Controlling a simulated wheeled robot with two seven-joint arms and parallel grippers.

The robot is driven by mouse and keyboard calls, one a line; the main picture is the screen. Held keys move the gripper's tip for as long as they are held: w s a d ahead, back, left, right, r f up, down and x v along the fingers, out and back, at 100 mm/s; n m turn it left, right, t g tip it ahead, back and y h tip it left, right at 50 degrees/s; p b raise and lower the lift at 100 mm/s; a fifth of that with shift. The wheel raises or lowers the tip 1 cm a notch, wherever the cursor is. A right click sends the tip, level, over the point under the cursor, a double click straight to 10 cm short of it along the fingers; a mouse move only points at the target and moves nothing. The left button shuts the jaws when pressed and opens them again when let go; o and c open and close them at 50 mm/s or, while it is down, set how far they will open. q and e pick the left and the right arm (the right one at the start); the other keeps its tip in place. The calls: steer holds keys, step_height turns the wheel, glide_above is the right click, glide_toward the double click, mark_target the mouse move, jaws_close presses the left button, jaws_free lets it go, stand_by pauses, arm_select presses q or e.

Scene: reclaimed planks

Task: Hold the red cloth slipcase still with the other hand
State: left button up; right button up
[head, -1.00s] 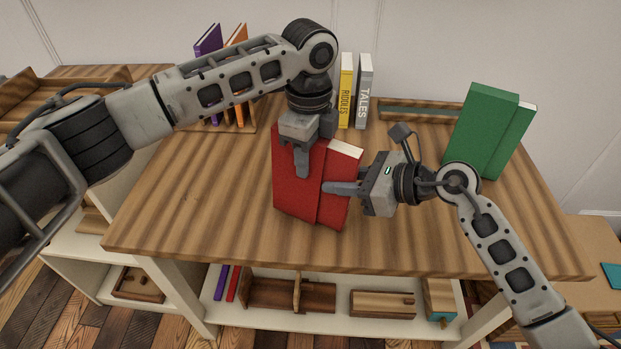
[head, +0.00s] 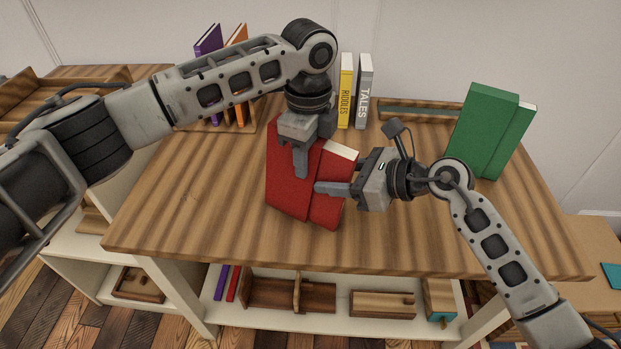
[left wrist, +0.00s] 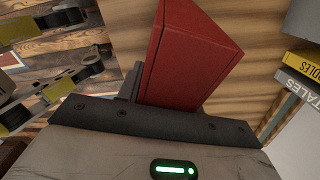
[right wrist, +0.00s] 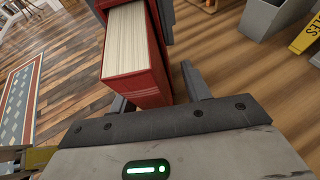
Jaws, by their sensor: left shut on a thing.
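The red cloth slipcase (head: 287,190) stands tilted on the table, with a red book (head: 328,208) showing pale pages on its right side. My left gripper (head: 302,160) reaches down from above and is shut on the slipcase, one finger across its front face. The left wrist view shows a red cover (left wrist: 195,55) rising past the gripper. My right gripper (head: 335,188) is at the book's right side. In the right wrist view its fingers stand apart around the book (right wrist: 128,45), with a gap beside the right finger. How far the book sits inside the case is partly hidden.
A green book and case (head: 485,130) stand at the right of the table (head: 180,215). Yellow (head: 346,90) and grey (head: 363,92) volumes stand at the back. Purple and orange books (head: 237,110) are behind my left arm. The front left tabletop is clear.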

mark_target(351, 178)
steer(key=shift+s+a+r, duration=0.15)
steer(key=shift+s+a, duration=0.1)
steer(key=shift+a, duration=0.05)
steer(key=shift+d, duration=0.2)
steer(key=v, duration=0.6)
steer(key=shift+d, duration=0.35)
steer(key=shift+s, duration=0.1)
steer(key=o, duration=0.6)
steer(key=shift+c, duration=0.2)
